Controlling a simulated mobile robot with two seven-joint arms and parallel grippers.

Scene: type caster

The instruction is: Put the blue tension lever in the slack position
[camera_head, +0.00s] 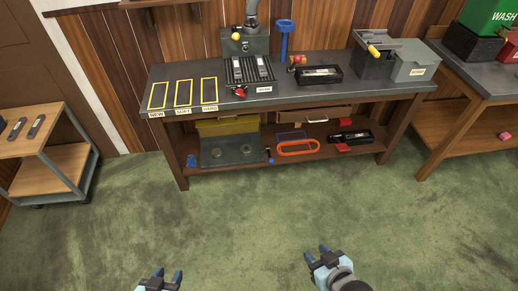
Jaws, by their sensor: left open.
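A blue upright lever (284,42) with a wide flat top stands at the back of the workbench (205,75), right of a grey machine (247,45). It looks like the tension lever; its foot is hard to make out. My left gripper (167,275) is at the bottom edge of the view, open and empty, with its fingers apart. My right gripper (318,254) is open and empty above the green floor. Both grippers are well short of the bench, and neither touches anything.
The bench holds a slotted rack (249,70), a black tray (318,75), a grey machine with a yellow handle (374,56) and yellow-outlined spaces (183,93). A cart (48,150) stands left, another table (485,80) right. The green floor (240,215) before the bench is clear.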

